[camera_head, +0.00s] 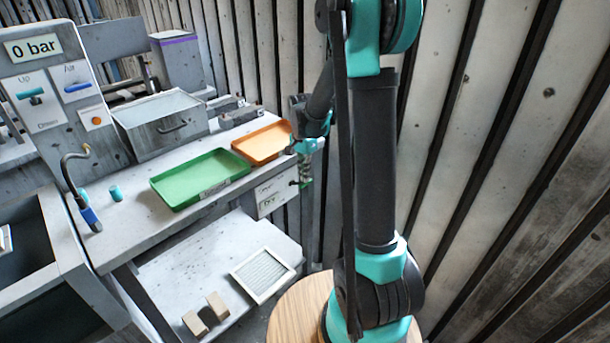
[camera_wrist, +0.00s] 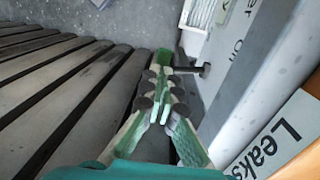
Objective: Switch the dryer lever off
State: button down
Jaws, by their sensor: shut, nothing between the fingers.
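The dryer lever shows in the wrist view as a green handle (camera_wrist: 163,58) on a short dark shaft (camera_wrist: 190,70) that sticks out from a light grey panel. In the head view its green handle (camera_head: 306,183) is small, beside the labelled panel (camera_head: 273,190) at the right end of the bench. The label is too small to read fully; the wrist view shows part of it, with "On". My gripper (camera_wrist: 159,112) is shut and empty, its fingertips close to the lever handle. I cannot tell whether they touch.
A slatted wall (camera_wrist: 60,85) runs close along my gripper's left side in the wrist view. A "Leaks" label (camera_wrist: 270,140) is at lower right there. The bench holds a green tray (camera_head: 200,178) and an orange tray (camera_head: 262,143). A white filter panel (camera_head: 262,274) lies on the lower shelf.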

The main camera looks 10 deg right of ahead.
jog(key=shift+s+d+f+t, duration=0.15)
jog(key=shift+s+f+t, duration=0.05)
jog(key=shift+t, duration=0.1)
